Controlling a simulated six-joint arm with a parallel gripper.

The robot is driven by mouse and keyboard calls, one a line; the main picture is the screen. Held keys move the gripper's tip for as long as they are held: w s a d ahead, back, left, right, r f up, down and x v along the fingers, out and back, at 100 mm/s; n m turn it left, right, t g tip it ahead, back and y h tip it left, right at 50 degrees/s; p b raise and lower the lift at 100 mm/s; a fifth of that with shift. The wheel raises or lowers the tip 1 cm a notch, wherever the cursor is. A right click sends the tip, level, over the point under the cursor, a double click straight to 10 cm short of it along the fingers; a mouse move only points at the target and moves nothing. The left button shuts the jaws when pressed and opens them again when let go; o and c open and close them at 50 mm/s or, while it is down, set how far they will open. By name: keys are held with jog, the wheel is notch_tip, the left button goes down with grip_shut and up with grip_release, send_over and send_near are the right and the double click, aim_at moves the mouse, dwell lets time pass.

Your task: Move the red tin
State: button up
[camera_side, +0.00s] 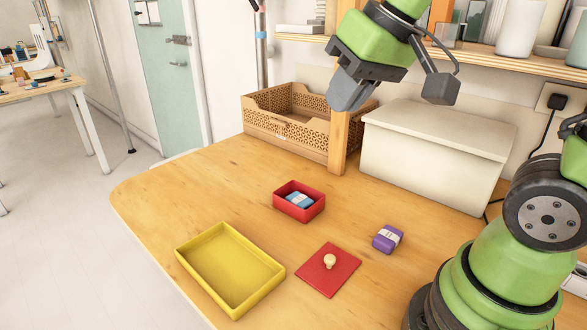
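The red tin (288,211) stands open on the wooden table, near its middle. A blue block with a white band (299,199) lies inside it. A flat red lid with a pale round knob (320,279) lies on the table, apart from the tin and nearer the front. My gripper (347,98) hangs high above the table, behind and to the right of the tin, touching neither tin nor lid. Its fingers are seen at an angle, so whether they are apart or closed is unclear. I see nothing held in it.
A yellow tray (258,297) stands empty at the front left. A purple block with a white label (387,238) lies right of the lid. A wooden crate (263,126) and a white lidded box (425,163) stand at the back by a wooden post (338,152). A shelf (540,66) is above.

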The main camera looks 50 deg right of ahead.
jog(key=w+d+f+n+g, duration=0.1)
jog(key=w+d+f, duration=0.1)
jog(key=w+f, duration=0.3)
jog(key=w+d+f+n+g, duration=0.1)
jog(key=w+f, duration=0.3)
jog(key=f, duration=0.4)
jog(key=w+d+f+n+g+h, duration=0.1)
jog(key=w+d+f, duration=0.2)
jog(key=w+f, duration=0.2)
jog(key=shift+w+d+f+g, duration=0.25)
jog(key=shift+w+f+g, duration=0.1)
jog(key=shift+f, duration=0.35)
jog(key=f, duration=0.3)
jog(key=w+f, duration=0.1)
jog(key=f, duration=0.5)
jog(key=shift+w+f, duration=0.25)
jog(key=shift+f, duration=0.15)
grip_shut()
